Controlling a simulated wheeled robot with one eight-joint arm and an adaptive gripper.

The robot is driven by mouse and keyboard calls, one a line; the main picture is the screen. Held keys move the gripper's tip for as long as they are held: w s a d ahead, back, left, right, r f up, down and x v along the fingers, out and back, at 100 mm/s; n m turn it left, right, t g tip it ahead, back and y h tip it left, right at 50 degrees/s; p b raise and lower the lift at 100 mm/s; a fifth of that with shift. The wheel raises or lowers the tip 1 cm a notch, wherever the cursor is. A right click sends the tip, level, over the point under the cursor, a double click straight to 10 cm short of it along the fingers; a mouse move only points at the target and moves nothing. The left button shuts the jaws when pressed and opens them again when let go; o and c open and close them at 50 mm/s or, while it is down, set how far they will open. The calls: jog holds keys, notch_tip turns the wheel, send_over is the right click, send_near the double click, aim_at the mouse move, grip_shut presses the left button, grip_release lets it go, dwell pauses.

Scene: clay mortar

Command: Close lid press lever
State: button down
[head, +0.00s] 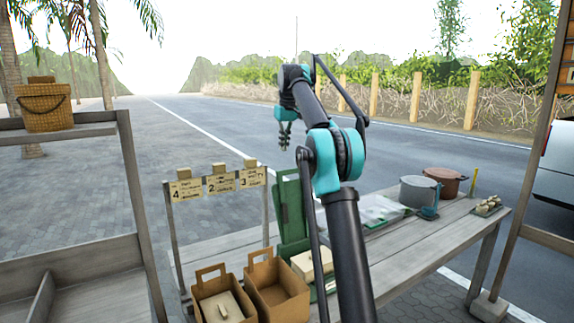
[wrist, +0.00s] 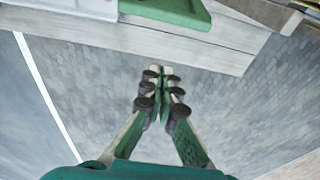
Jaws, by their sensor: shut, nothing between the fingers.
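A green press (head: 292,250) stands on the wooden table, partly hidden behind my arm. Its green lid (head: 287,208) stands upright, open. A narrow green bar beside the lid may be the lever, but I cannot tell surely. My gripper (head: 285,142) is in the air above and beyond the lid, apart from it. In the wrist view my gripper (wrist: 160,72) has its fingertips together, with nothing between them, over the paving. A green part, likely of the press (wrist: 168,12), shows at the top edge there.
The table (head: 440,240) carries a grey pot (head: 418,190), a brown pot (head: 446,181) and a small tray (head: 488,207) at right. Numbered signs (head: 220,184) on a frame stand left of the lid. Two cardboard bags (head: 276,292) and a pale block (head: 309,264) are in front.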

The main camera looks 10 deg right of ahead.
notch_tip(320, 180, down, 7)
jog(key=s+d, duration=0.1)
jog(key=s, duration=0.1)
jog(key=shift+s, duration=0.3)
jog(key=shift+d, duration=0.1)
dwell(0.4)
